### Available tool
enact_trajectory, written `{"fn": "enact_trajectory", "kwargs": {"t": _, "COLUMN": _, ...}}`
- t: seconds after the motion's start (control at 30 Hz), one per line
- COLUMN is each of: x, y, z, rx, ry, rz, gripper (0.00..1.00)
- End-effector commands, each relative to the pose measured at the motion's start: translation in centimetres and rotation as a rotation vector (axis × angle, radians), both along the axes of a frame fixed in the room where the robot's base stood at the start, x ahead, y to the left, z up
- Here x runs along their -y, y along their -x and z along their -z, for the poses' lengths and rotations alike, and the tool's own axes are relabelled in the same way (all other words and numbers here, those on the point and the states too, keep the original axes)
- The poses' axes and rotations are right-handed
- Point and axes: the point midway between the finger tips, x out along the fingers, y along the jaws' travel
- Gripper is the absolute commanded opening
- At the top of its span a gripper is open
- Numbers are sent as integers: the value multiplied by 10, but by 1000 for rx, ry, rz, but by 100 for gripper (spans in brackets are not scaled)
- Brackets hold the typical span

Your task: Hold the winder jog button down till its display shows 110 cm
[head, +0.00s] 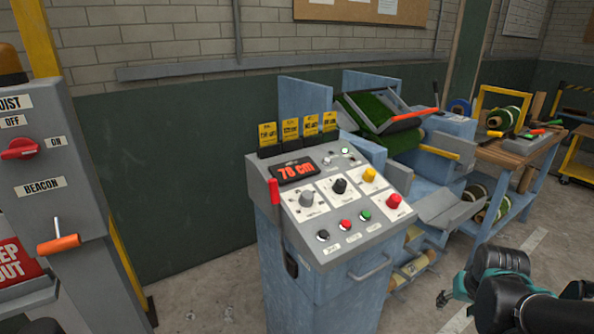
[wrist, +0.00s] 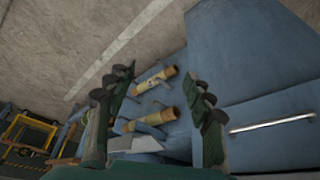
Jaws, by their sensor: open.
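The winder's control console (head: 358,262) stands in the middle of the head view, a blue cabinet with a sloping grey panel. Its red-lit display (head: 297,170) reads about 78 cm; the second digit is slightly unclear. The panel bears a black button (head: 323,236), a red button (head: 345,225), a green button (head: 365,215), a larger red button (head: 394,201), a yellow button (head: 369,174) and dark knobs. The labels are too small to read, so I cannot tell which is jog. My gripper (head: 450,292) is open and empty, low to the right of the console, apart from it. Its fingers (wrist: 163,85) show in the wrist view.
A red lever (head: 274,192) is on the console's left side. The winder with green turf (head: 372,112) stands behind right, beside a workbench (head: 520,145). A grey hoist and beacon panel (head: 45,165) stands left. Floor (head: 215,290) is clear between panel and console.

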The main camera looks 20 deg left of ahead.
Motion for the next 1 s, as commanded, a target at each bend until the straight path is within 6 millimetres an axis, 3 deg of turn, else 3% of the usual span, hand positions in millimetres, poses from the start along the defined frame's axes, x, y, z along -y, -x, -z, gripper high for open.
{"fn": "enact_trajectory", "kwargs": {"t": 0.27, "x": 0, "y": 0, "z": 0, "rx": 0, "ry": 0, "rz": 0, "gripper": 53}}
{"fn": "enact_trajectory", "kwargs": {"t": 0.7, "x": 0, "y": 0, "z": 0, "rx": 0, "ry": 0, "rz": 0, "gripper": 0}}
{"fn": "enact_trajectory", "kwargs": {"t": 1.0, "x": 0, "y": 0, "z": 0, "rx": 0, "ry": 0, "rz": 0, "gripper": 0}}
